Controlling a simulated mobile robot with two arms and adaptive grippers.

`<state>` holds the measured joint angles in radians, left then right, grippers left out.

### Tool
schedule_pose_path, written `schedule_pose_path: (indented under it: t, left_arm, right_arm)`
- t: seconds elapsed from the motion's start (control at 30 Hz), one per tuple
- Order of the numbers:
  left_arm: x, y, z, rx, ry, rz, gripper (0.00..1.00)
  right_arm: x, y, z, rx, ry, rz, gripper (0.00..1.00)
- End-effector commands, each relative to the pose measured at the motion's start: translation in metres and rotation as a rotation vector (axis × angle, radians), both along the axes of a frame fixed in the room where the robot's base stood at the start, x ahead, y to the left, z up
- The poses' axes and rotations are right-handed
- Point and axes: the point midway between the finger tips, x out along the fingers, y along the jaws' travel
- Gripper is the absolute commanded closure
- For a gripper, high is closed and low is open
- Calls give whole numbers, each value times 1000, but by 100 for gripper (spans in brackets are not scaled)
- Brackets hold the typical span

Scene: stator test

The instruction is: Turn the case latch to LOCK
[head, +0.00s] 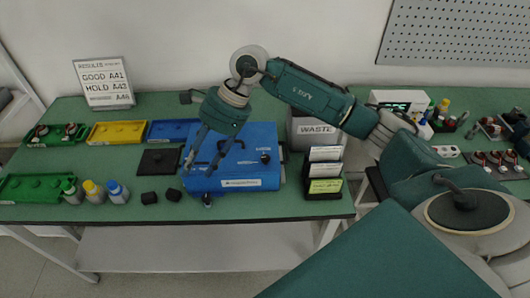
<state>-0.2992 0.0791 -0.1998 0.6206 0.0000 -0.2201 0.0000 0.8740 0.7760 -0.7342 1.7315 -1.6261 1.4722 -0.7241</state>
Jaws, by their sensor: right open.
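The blue case (262,172) sits on the green bench near its front edge, with a white label on its front face. A small dark knob (265,157) stands on its right part; I cannot tell whether this is the latch or which way it points. Another small dark part (207,200) shows at the case's lower front edge. My right gripper (203,167) points down over the left part of the case, its fingers apart with nothing between them. I cannot tell whether the fingertips touch the case. They hide some of its top. My left gripper is out of view.
A grey WASTE bin (313,139) and a black card holder (323,195) stand right of the case. A yellow tray (117,132) and a results sign (104,82) are behind.

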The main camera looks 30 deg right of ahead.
Motion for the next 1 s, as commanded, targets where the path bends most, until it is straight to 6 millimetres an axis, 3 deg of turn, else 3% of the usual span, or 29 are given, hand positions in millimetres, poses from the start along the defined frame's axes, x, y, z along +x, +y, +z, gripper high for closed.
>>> schedule_pose_path:
  t: [0.03,0.1,0.2,0.3,0.47,0.8,1.0]
  left_arm:
    - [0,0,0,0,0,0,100]
    - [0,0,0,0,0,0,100]
    - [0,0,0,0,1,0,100]
    - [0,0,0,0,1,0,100]
    - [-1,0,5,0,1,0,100]
    - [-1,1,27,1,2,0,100]
    - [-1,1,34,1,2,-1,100]
  right_arm:
    - [8,-49,0,-157,-3,0,58]
    - [9,-104,2,-325,18,-3,58]
    - [5,-159,11,-486,56,-17,58]
    - [0,-186,18,-563,82,-27,58]
    - [-3,-194,10,-588,97,-29,58]
    - [-3,-192,-51,-583,98,-28,58]
    - [-2,-192,-79,-582,94,-28,58]
